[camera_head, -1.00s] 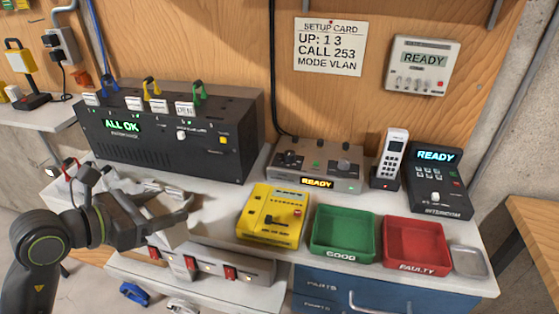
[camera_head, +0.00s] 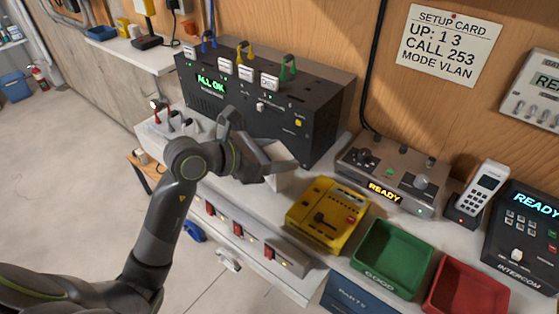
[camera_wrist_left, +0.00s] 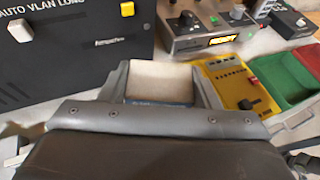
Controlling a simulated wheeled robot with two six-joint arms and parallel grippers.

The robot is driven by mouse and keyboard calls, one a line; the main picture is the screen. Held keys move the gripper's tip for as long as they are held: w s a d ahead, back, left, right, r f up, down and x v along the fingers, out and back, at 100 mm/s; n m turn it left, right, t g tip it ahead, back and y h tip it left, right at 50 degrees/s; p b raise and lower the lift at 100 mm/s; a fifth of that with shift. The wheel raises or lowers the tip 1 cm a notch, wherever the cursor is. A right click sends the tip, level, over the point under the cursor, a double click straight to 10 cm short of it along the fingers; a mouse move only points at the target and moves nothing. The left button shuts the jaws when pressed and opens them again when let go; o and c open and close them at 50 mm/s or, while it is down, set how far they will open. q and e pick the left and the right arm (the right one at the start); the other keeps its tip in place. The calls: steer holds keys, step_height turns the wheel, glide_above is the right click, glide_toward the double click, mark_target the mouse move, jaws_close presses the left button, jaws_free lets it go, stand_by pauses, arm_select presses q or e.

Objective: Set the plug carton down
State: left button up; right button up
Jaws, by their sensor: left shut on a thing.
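The plug carton (camera_wrist_left: 160,82) is a pale, cream box with a bluish band along its near lower edge in the left wrist view. My left gripper (camera_wrist_left: 162,88) is shut on it, one finger on each side. In the head view my left gripper (camera_head: 272,156) is over the bench, in front of the black cabinet and left of the yellow tester. Only part of the pale carton (camera_head: 282,180) shows there, partly covered by the fingers. I cannot tell whether its bottom touches the bench top. My right gripper is not in view.
The black cabinet (camera_head: 320,128) reads ALL OK. The yellow tester (camera_head: 327,213) stands right of the carton, then the green GOOD tray (camera_head: 392,258) and the red FAULTY tray (camera_head: 467,290). A console (camera_head: 392,178) reads READY behind. A narrow bench strip lies around the carton.

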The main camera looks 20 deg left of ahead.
arm_select(q)
steer(key=shift+f, duration=1.2)
steer(key=shift+f, duration=0.1)
steer(key=o, duration=1.1)
steer(key=shift+c, duration=0.2)
steer(key=v, duration=1.2)
steer(key=shift+r+b, duration=0.2)
steer(key=shift+b, duration=0.1)
